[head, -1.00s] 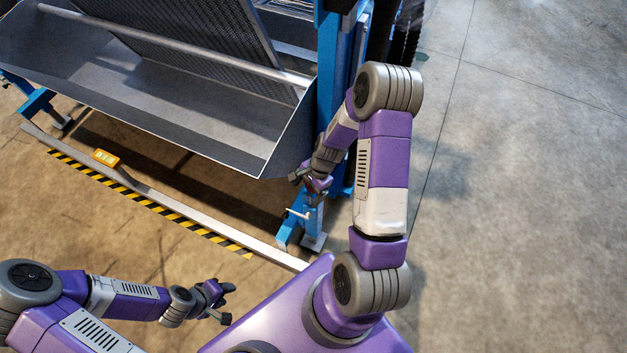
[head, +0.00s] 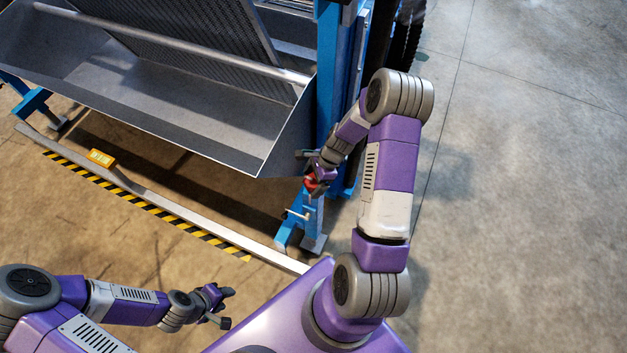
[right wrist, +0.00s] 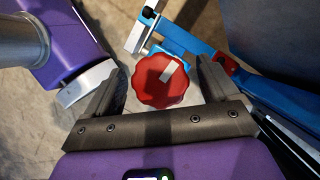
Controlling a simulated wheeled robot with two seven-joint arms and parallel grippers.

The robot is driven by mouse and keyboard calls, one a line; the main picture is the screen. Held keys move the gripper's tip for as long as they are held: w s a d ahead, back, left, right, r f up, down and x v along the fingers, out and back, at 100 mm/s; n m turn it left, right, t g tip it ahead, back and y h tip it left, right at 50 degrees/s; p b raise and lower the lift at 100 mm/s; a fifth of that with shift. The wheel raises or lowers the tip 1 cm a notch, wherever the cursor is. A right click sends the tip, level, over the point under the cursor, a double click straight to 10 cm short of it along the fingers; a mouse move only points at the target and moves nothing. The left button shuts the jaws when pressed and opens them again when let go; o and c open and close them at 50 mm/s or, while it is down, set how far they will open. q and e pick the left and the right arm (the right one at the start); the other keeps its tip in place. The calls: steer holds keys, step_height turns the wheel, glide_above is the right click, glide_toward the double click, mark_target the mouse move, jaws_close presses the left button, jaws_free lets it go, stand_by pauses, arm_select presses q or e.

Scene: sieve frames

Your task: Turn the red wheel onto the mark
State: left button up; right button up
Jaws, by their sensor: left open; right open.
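The red wheel (right wrist: 158,84) has a scalloped rim and a pale stripe pointing up and right in the right wrist view. A small part of the red wheel (head: 311,184) shows in the head view at the blue post. My right gripper (right wrist: 158,76) is open, with one finger on each side of the wheel and gaps on both sides; in the head view it is by the post. I cannot tell its height above the wheel. A separate mark cannot be made out with certainty. My left gripper (head: 226,308) is open and empty over the floor at lower left.
A grey metal trough (head: 190,115) with a perforated screen stands left of the blue post (head: 336,80). A small crank handle (head: 296,214) sits below the wheel. A blue bar with a red piece (right wrist: 228,63) runs beside the wheel. Floor at right is clear.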

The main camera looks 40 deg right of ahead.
steer(key=c, duration=1.1)
steer(key=shift+o, duration=0.2)
steer(key=shift+n, duration=0.4)
steer(key=n+g+p, duration=0.1)
steer(key=n, duration=0.1)
steer(key=shift+n, duration=0.4)
steer(key=n+g+p, duration=0.1)
steer(key=n+g, duration=0.1)
steer(key=n, duration=0.2)
steer(key=shift+n, duration=0.3)
steer(key=n+g, duration=0.1)
steer(key=n, duration=0.1)
steer(key=n+g+h, duration=0.1)
steer(key=n, duration=0.4)
steer(key=n+g+h, duration=0.1)
steer(key=n, duration=0.2)
steer(key=shift+h+p, duration=0.3)
steer(key=shift+p, duration=0.05)
steer(key=shift+n, duration=0.5)
